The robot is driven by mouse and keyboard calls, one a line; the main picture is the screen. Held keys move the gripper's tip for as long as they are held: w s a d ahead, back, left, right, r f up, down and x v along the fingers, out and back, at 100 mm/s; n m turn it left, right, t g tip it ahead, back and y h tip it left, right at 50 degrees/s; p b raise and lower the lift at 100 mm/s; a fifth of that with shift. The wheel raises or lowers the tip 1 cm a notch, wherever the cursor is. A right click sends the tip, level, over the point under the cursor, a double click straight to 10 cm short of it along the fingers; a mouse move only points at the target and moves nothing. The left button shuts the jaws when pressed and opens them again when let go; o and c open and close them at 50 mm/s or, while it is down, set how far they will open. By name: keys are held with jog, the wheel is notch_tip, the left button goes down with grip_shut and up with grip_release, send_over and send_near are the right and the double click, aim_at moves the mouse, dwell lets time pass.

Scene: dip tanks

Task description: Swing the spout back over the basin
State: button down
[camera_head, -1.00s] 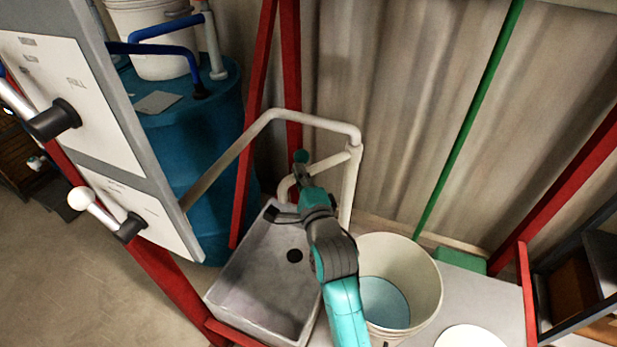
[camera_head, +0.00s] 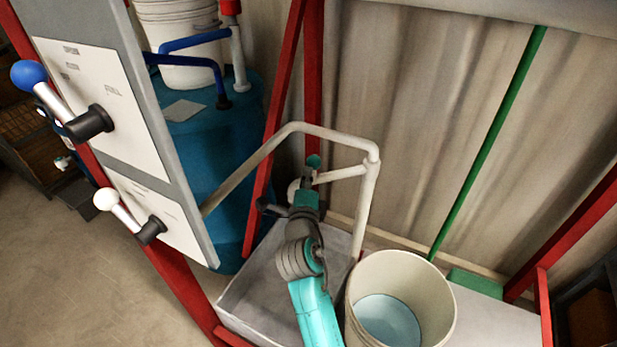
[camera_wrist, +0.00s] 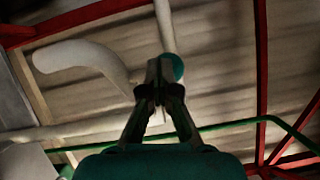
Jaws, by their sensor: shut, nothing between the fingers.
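The pale spout (camera_head: 345,172) branches off a standing pipe and reaches left above the back of the grey basin (camera_head: 262,275). Its curved end shows in the wrist view (camera_wrist: 92,58) but is partly hidden by my arm in the head view. A teal knob (camera_head: 313,161) sits on the spout; it also shows in the wrist view (camera_wrist: 175,68). My gripper (camera_head: 309,181) is shut and empty, pointing up at the spout just below the knob. In the wrist view its fingertips (camera_wrist: 158,72) overlap the knob's left edge; I cannot tell whether they touch.
A cream bucket (camera_head: 437,300) of pale blue liquid stands right of the basin. A panel (camera_head: 105,85) with a blue-knobbed lever (camera_head: 52,100) and a white-knobbed lever (camera_head: 118,210) stands left. A red frame post (camera_head: 313,70) rises behind. A blue drum (camera_head: 190,150) stands behind the panel.

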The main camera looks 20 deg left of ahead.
jog(key=shift+w+a+r, duration=0.25)
jog(key=shift+a+r, duration=0.05)
jog(key=v, duration=1.2)
jog(key=shift+s+d+f, duration=0.25)
jog(key=shift+f, duration=0.05)
jog(key=shift+w+d, duration=0.1)
